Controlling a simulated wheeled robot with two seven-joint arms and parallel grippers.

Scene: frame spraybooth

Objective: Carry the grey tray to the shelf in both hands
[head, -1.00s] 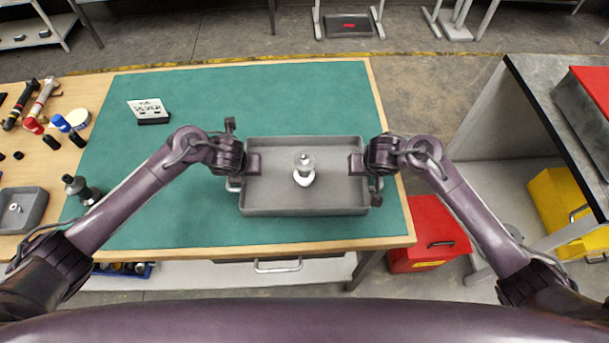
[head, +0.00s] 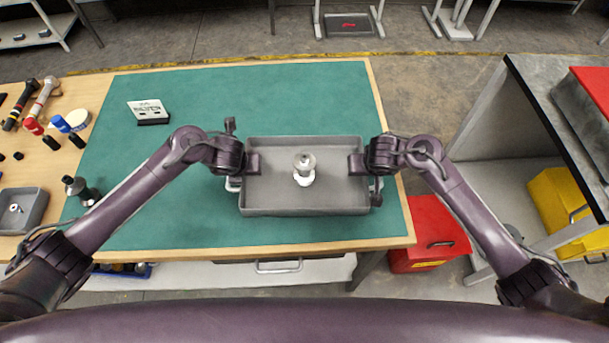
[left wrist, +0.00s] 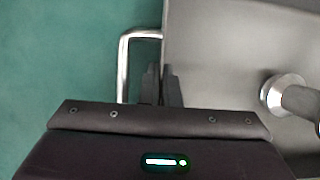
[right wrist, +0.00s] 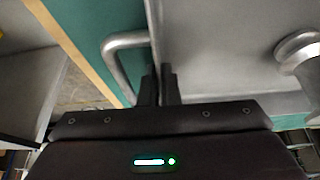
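The grey tray (head: 340,203) is over the green mat near the table's front edge, and looks level. I cannot tell if its base touches the mat. A small silver and white piece (head: 304,165) stands in its middle. My left gripper (head: 254,164) is at the tray's left side, its fingers (left wrist: 161,85) closed on the side wall beside a metal handle (left wrist: 124,65). My right gripper (head: 355,164) is at the right side, its fingers (right wrist: 158,88) likewise closed on the wall beside the other handle (right wrist: 112,60). The fingertips are partly hidden.
A sign (head: 150,111), a dark bottle (head: 80,188) and a smaller grey tray (head: 22,209) are on the left. A red box (head: 428,235) stands on the floor right of the table. A grey-topped bench (head: 550,95) carrying a red case (head: 592,85) is farther right.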

